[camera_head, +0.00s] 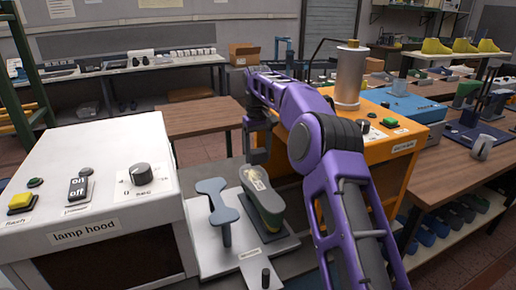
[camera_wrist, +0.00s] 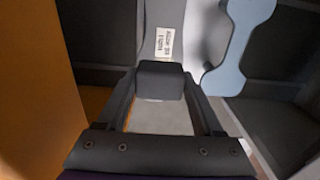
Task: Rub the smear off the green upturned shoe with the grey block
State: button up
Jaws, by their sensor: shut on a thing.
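The green upturned shoe (camera_head: 266,205) stands sole up on a dark base on a pale board. A pale yellowish smear (camera_head: 257,180) shows on the upper part of its sole. My gripper (camera_head: 258,156) is just beyond the shoe's far end in the head view, above the bench. In the wrist view my gripper (camera_wrist: 160,85) is shut on the dark grey block (camera_wrist: 160,78), held between both fingers. I cannot tell whether the block touches the shoe.
A blue-grey double-ended stand (camera_head: 222,212) is left of the shoe, also in the wrist view (camera_wrist: 238,50). The white lamp hood box (camera_head: 90,190) is at left. An orange machine (camera_head: 385,135) with a metal cylinder (camera_head: 349,78) is at right, behind my arm.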

send_over(254, 176)
jog(key=s+d, duration=0.1)
jog(key=s, duration=0.2)
jog(key=shift+d+f, duration=0.2)
jog(key=shift+f, duration=2.45)
jog(key=shift+f+b, duration=0.35)
jog(key=shift+f, duration=0.7)
jog(key=shift+w+a+p, duration=0.1)
jog(key=shift+w+a, duration=0.15)
jog(key=shift+w, duration=0.35)
jog(key=shift+w+a+p, duration=0.15)
jog(key=shift+w+a, duration=0.15)
jog(key=shift+w, duration=0.35)
jog(key=shift+w+a+p, duration=0.1)
jog(key=shift+w+a, duration=0.15)
jog(key=shift+w, duration=0.35)
jog(key=shift+f+b, duration=0.15)
jog(key=shift+b, duration=0.15)
jog(key=shift+s+f+b, duration=0.1)
jog(key=shift+f+b, duration=0.05)
jog(key=shift+b, duration=0.3)
jog(key=shift+s+d+b, duration=0.15)
jog(key=shift+s+b, duration=0.05)
jog(key=shift+b, duration=0.55)
